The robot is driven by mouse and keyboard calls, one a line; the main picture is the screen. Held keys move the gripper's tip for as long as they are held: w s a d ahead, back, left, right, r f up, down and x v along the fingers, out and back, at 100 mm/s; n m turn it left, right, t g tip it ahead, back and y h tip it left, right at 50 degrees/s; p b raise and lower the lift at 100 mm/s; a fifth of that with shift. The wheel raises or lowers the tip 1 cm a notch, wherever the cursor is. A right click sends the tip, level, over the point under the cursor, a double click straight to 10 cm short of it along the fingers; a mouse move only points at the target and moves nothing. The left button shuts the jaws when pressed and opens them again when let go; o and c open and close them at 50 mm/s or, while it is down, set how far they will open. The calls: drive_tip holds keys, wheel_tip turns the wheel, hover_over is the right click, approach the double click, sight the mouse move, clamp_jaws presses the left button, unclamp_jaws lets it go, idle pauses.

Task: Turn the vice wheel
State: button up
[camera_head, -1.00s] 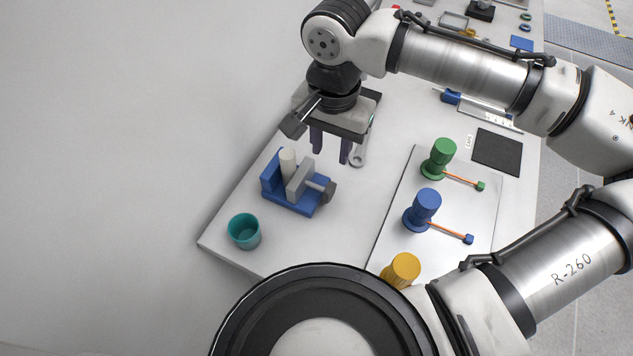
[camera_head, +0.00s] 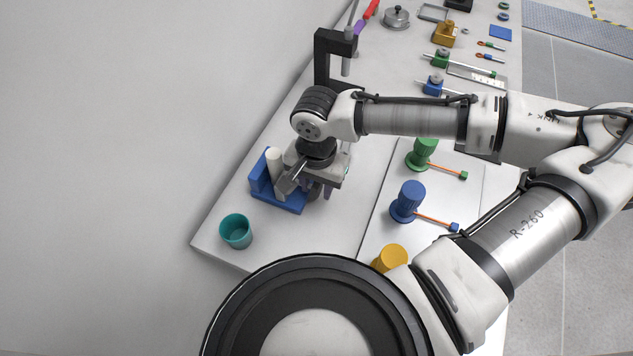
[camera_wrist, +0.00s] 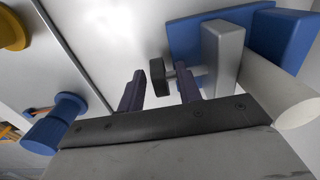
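The small vice has a blue body (camera_head: 279,201), with a pale cylinder (camera_head: 275,160) standing in its jaws. In the wrist view, its blue base (camera_wrist: 190,35) and grey jaw (camera_wrist: 222,55) show at upper right. The dark vice wheel (camera_wrist: 157,77) sits on a short grey shaft. My gripper (camera_head: 318,188) is down over the wheel end of the vice and partly hides it. In the wrist view my gripper's (camera_wrist: 160,92) two dark fingers are apart, with the wheel in the gap between them in the picture. I cannot tell whether a finger touches it.
A teal cup (camera_head: 236,232) stands near the vice. Green (camera_head: 422,154), blue (camera_head: 408,200) and yellow (camera_head: 390,258) knobs stand on a plate to the right. A black frame (camera_head: 322,55) stands behind my arm. Table lies bare between vice and plate.

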clamp_jaws()
drive_tip(key=shift+w, duration=0.1)
idle(0.3)
drive_tip(key=g+y, duration=0.1)
drive_tip(key=g, duration=0.3)
drive_tip(key=g+y, duration=0.1)
drive_tip(key=g, duration=0.1)
drive_tip(key=shift+w+d+f+y, duration=0.1)
drive_tip(key=shift+w+y, duration=0.2)
drive_tip(key=shift+w, duration=0.05)
drive_tip(key=g+y, duration=0.1)
drive_tip(key=g, duration=0.2)
drive_tip(key=shift+w+d+f, duration=0.1)
drive_tip(key=shift+w+f, duration=0.05)
drive_tip(key=shift+w+d+f+g+y, duration=0.1)
drive_tip(key=shift+g+y, duration=0.3)
drive_tip(key=shift+g, duration=0.55)
drive_tip(key=shift+f+g+y, duration=0.1)
drive_tip(key=shift+g+y, duration=0.3)
drive_tip(key=shift+g, duration=0.55)
